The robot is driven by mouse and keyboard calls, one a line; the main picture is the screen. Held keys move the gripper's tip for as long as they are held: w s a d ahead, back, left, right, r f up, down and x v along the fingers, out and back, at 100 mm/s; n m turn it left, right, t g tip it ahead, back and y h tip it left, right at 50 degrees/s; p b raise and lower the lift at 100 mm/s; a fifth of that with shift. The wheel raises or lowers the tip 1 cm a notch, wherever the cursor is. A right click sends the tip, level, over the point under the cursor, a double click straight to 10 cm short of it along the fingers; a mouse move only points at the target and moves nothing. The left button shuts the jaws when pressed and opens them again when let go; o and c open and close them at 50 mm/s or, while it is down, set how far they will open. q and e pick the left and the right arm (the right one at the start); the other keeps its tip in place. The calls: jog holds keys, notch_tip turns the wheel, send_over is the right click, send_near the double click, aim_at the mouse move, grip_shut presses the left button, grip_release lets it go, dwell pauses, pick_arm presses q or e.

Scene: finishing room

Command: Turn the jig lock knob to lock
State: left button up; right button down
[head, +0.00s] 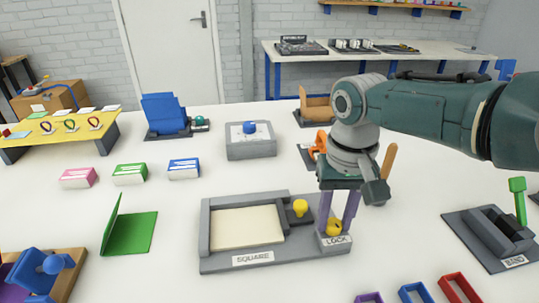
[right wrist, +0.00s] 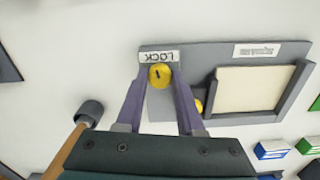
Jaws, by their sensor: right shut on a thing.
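The jig (head: 208,246) is a grey base on the white table, with a cream panel (head: 246,228) in its frame and a SQUARE label at its front. The yellow lock knob (head: 334,226) sits at the jig's right end, behind the LOCK label (head: 337,239). My right gripper (head: 335,220) points down with its purple fingers on either side of this knob, shut on it. In the right wrist view the knob (right wrist: 160,76) shows a short dark mark on top; what it points to I cannot tell. My left gripper is out of view.
A second yellow knob (head: 300,207) stands on the jig beside the panel. A green folded plate (head: 128,231) lies left of the jig. A BAND fixture (head: 485,242) with a green lever is at the right. Coloured frames (head: 415,293) lie at the front edge.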

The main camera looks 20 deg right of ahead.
aim_at(334, 222)
jog(key=shift+m+p, duration=0.3)
jog(key=shift+m, duration=1)
jog(key=c, duration=0.5)
grip_release()
notch_tip(334, 222, up, 10)
jog(key=p, duration=0.5)
